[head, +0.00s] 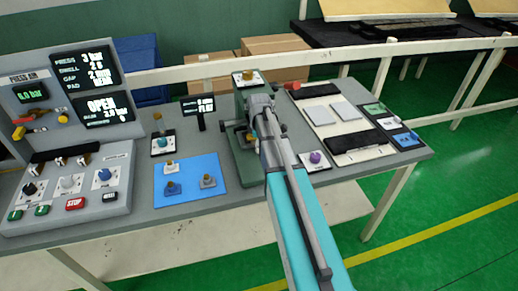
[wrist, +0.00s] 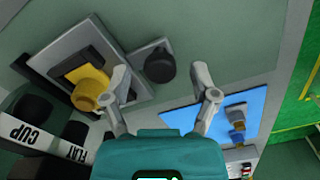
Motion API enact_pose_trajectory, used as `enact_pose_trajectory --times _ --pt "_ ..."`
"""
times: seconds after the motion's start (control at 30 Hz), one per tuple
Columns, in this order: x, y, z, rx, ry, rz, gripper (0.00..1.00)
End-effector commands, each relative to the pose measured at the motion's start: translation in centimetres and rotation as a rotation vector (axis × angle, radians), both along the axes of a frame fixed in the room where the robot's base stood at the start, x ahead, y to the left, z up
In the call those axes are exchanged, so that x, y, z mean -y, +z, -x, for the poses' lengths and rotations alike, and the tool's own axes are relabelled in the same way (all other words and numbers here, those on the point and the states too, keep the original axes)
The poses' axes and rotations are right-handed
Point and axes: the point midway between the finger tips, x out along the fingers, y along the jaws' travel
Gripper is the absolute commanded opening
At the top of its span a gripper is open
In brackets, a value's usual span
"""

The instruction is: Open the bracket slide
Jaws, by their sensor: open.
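My gripper (wrist: 165,92) is open, its two grey fingers spread with nothing between the tips. In the wrist view a yellow knob (wrist: 88,93) sits on a yellow block and a grey plate (wrist: 62,62), left of the left finger. I cannot tell for sure whether this is the bracket slide's handle. A dark round knob (wrist: 158,66) lies beyond the fingertips. In the head view my arm's grey end covers part of the green press (head: 243,160), and the gripper's fingers are not clear there. Another yellow knob (head: 248,76) stands on a pale plate at the press's top.
A blue mat (head: 187,196) with small knobbed parts lies left of the press; it also shows in the wrist view (wrist: 180,119). A control panel (head: 72,190) stands at the left. A white tray (head: 318,114) with pads lies right. CUP and FLAT labels (wrist: 56,148) are near the gripper.

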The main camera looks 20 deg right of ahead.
Motion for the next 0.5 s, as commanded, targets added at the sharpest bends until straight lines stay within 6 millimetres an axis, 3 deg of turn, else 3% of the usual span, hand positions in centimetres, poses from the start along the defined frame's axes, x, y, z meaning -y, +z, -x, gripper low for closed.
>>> enact_pose_trajectory --times 0.47,0.5 --pt "0.00 -0.43 0.00 0.000 0.000 0.000 0.76" --pt "0.00 -0.43 0.00 0.000 0.000 0.000 0.73"
